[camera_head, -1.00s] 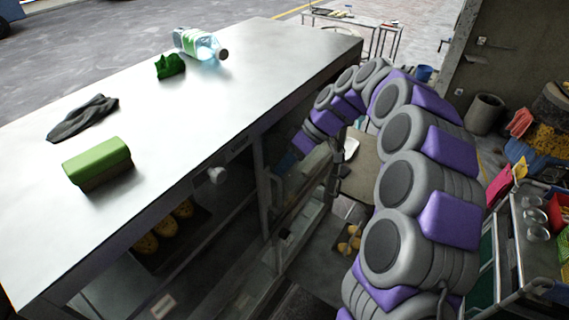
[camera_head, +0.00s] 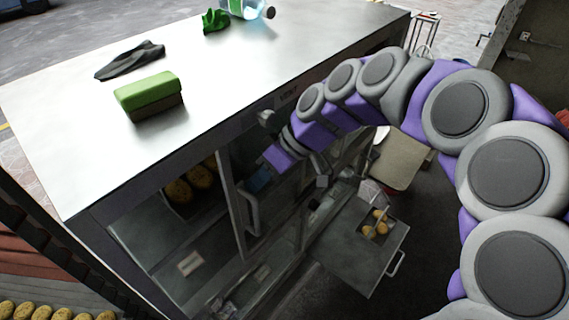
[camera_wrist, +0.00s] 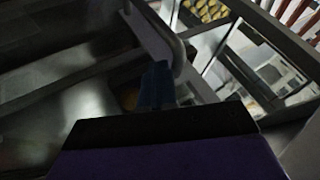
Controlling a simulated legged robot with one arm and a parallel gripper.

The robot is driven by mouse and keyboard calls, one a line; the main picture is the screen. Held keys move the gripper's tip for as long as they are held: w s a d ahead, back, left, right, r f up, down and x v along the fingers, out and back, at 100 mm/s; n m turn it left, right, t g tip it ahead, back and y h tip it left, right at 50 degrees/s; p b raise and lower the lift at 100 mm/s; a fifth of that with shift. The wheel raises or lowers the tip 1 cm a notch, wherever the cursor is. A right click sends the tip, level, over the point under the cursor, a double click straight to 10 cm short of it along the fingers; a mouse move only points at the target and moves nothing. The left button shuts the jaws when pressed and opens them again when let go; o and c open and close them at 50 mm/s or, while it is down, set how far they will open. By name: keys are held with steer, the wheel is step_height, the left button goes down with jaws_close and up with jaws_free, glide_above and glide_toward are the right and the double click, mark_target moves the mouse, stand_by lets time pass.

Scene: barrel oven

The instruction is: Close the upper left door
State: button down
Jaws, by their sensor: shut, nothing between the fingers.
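The upper left door (camera_head: 232,200) of the oven stands ajar in the head view, with its framed edge out from the front. Its upright handle (camera_head: 251,212) shows below my gripper. Behind the door, yellow-brown loaves (camera_head: 198,176) show in the dark compartment. My gripper (camera_head: 260,179) is at the door's upper part, close to the handle. In the wrist view the blue fingers (camera_wrist: 157,84) are together and empty, beside the pale handle (camera_wrist: 154,38). I cannot tell whether they touch it. The door's hinge side is hard to make out.
The steel top (camera_head: 225,95) bears a green sponge (camera_head: 148,95), a dark cloth (camera_head: 130,61), a green crumpled item (camera_head: 215,20) and a bottle (camera_head: 248,9). To the right, a flap with a handle (camera_head: 396,263) juts out low, with loaves on a tray (camera_head: 375,228).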

steer(key=s+a+p, duration=0.1)
steer(key=s+a, duration=1)
steer(key=s, duration=0.5)
steer(key=shift+a, duration=0.15)
steer(key=shift+s, duration=0.15)
